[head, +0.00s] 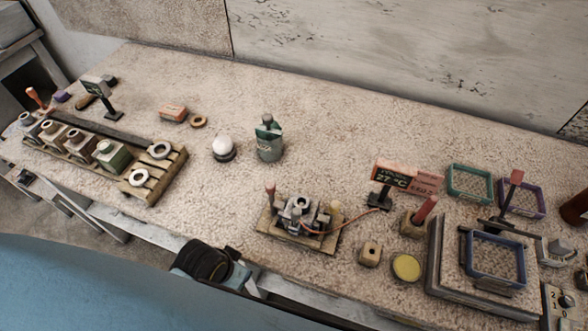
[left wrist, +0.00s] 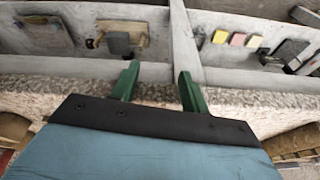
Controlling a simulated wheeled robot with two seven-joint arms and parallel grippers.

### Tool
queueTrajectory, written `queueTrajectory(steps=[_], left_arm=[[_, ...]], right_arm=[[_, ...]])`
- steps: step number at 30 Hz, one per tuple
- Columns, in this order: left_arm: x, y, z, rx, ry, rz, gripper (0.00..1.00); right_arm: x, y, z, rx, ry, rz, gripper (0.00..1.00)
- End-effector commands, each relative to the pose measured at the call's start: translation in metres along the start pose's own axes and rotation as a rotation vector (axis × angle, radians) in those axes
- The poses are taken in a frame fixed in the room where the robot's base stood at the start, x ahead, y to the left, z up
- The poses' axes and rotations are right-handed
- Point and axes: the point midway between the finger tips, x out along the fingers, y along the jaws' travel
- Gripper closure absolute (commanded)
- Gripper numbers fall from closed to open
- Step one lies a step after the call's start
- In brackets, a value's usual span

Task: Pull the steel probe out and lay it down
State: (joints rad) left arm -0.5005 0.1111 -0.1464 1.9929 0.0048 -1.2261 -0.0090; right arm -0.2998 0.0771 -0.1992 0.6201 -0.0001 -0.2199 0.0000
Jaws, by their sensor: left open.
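A metal block device (head: 302,207) with a round opening stands on a wooden board (head: 283,235) near the table's front edge. An orange cable (head: 350,219) runs from it to a small black display (head: 388,182) reading about 27 °C. The steel probe itself is too small or hidden to make out, probably at the device end of the cable. My left gripper (left wrist: 158,78) is open and empty in the left wrist view, its green fingers apart before the table edge and lower shelves. In the head view my blue arm is at the lower left, fingers not clear.
A white sphere (head: 223,146) sits on a dark ring, beside a grey-green container (head: 269,140). A wooden rack (head: 150,185) with several blocks stands left. A yellow disc (head: 406,267), a wooden block (head: 370,253) and coloured frames (head: 470,184) lie right. The table's back middle is clear.

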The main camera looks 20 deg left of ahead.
Motion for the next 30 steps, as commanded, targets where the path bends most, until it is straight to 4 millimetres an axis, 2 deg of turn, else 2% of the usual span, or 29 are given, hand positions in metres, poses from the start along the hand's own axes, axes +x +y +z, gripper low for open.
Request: queueTrajectory(steps=[1, 8, 9, 11, 15, 20, 23, 27, 30], left_arm=[[-0.018, -0.001, -0.006, 0.000, 0.009, -0.001, 0.55], [-0.085, 0.001, -0.029, 0.025, 0.045, 0.007, 0.55], [-0.098, 0.005, -0.037, 0.056, 0.061, 0.019, 0.55], [-0.113, 0.016, -0.054, 0.138, 0.091, 0.049, 0.55], [-0.126, 0.048, -0.092, 0.393, 0.164, 0.127, 0.55], [-0.140, 0.084, -0.128, 0.706, 0.249, 0.193, 0.55], [-0.152, 0.107, -0.148, 0.950, 0.306, 0.225, 0.55], [-0.174, 0.141, -0.174, 1.429, 0.386, 0.247, 0.55], [-0.185, 0.155, -0.182, 1.797, 0.410, 0.246, 0.55]], right_arm=[[-0.005, 0.000, 0.000, 0.000, 0.000, 0.000, 0.55], [-0.016, 0.001, -0.001, 0.000, 0.000, 0.000, 0.55], [-0.018, 0.001, -0.002, -0.001, 0.000, 0.000, 0.55], [-0.020, 0.001, -0.002, -0.001, 0.000, 0.001, 0.55], [-0.020, 0.002, -0.001, -0.002, -0.001, 0.002, 0.55], [-0.021, 0.003, -0.001, -0.002, -0.002, 0.003, 0.55], [-0.021, 0.003, -0.001, -0.003, -0.002, 0.003, 0.55], [-0.022, 0.003, -0.001, -0.003, -0.002, 0.003, 0.55], [-0.023, 0.003, -0.001, -0.003, -0.002, 0.003, 0.55]])
